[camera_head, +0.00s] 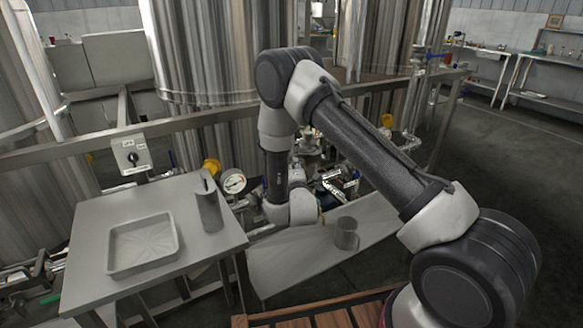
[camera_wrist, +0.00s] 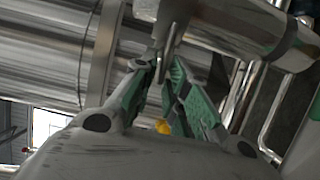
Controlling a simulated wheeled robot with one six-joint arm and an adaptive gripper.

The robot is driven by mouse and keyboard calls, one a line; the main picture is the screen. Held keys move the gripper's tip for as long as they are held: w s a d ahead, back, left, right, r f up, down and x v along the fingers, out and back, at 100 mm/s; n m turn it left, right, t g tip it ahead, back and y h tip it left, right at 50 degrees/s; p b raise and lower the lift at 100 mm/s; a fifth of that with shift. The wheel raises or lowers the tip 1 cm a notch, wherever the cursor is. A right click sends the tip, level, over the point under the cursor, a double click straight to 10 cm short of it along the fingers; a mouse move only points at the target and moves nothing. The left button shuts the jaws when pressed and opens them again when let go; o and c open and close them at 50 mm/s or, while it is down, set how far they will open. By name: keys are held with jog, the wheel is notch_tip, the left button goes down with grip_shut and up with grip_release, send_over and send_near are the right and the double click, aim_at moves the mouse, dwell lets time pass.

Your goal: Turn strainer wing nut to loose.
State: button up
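The strainer wing nut appears to be the thin metal piece (camera_wrist: 170,38) at the top middle of the wrist view. It reaches down between the tips of my gripper (camera_wrist: 164,68). The two green-padded fingers stand on either side of it, with little space at the tips. I cannot tell whether both pads touch it. A polished metal cylinder (camera_wrist: 245,28), perhaps the strainer body, lies at the upper right. In the head view my arm reaches down among the piping, and the arm hides my gripper and the nut.
A steel table (camera_head: 92,232) with a shallow tray (camera_head: 142,245) and a metal cup (camera_head: 208,207) stands at the left. A low bench (camera_head: 290,258) holds another cup (camera_head: 346,235). A pressure gauge (camera_head: 233,181), a rail (camera_head: 230,113) and large tanks (camera_head: 200,45) surround the arm.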

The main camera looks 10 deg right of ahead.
jog(key=s, duration=1.2)
jog(key=shift+a, duration=0.45)
